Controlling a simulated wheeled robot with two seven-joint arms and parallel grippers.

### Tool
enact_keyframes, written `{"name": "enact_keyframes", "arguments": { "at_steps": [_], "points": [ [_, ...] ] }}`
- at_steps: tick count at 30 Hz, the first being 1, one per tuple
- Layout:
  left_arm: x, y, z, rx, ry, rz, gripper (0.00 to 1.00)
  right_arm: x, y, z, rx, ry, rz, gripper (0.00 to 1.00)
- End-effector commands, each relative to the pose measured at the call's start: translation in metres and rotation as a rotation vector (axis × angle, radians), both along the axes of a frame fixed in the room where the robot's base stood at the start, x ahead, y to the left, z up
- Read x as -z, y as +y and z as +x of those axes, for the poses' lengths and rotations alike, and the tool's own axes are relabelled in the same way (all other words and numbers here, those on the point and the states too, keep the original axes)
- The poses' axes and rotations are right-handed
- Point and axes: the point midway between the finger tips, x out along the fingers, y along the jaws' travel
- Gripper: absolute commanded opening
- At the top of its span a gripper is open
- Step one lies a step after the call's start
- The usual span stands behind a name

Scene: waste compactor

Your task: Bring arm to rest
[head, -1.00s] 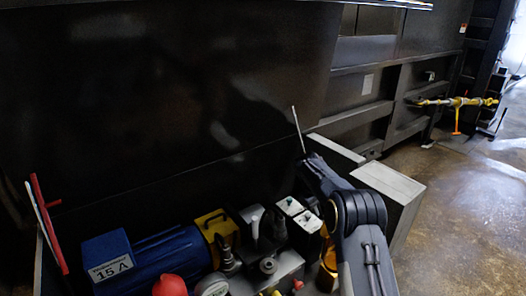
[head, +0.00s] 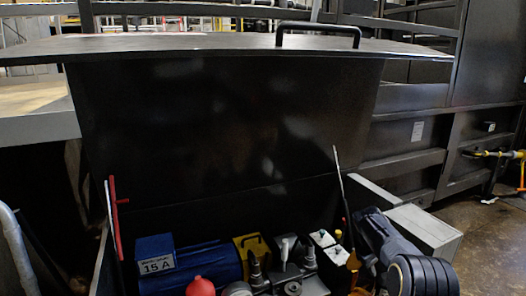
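My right arm comes in from the lower right, with its dark gripper end (head: 374,226) beside the right side of the open compartment. The fingers do not show clearly, so I cannot tell whether they are open or shut. The end is near a thin upright rod (head: 341,178); I cannot tell whether they touch. The large black lid (head: 220,120) stands raised behind the compartment, with a black handle (head: 318,27) on its top edge. My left gripper is not in view.
The compartment holds a blue motor (head: 207,267), a yellow block (head: 250,249), white-topped boxes (head: 322,239) and a red knob (head: 200,287). A red bar (head: 114,215) stands at left. A grey box (head: 425,230) sits at right, with open floor (head: 490,240) beyond.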

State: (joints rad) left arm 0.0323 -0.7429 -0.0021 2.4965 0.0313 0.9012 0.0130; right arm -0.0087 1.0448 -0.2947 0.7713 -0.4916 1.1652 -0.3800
Motion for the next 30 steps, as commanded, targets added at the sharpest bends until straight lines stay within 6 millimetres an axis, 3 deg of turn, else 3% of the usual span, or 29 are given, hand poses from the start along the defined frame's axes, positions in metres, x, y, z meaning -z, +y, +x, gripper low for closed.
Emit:
{"name": "enact_keyframes", "arguments": {
  "at_steps": [11, 20, 26, 30],
  "points": [
    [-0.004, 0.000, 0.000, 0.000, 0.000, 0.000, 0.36, -0.035, -0.005, -0.024, 0.056, -0.037, 0.080, 0.37],
    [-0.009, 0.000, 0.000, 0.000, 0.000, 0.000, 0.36, -0.086, -0.003, -0.069, 0.135, -0.096, 0.210, 0.37],
    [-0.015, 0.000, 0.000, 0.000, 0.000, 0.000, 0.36, -0.138, 0.012, -0.132, 0.210, -0.165, 0.360, 0.37],
    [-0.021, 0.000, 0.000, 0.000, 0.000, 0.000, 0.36, -0.174, 0.036, -0.199, 0.266, -0.226, 0.494, 0.37]
  ]
}}
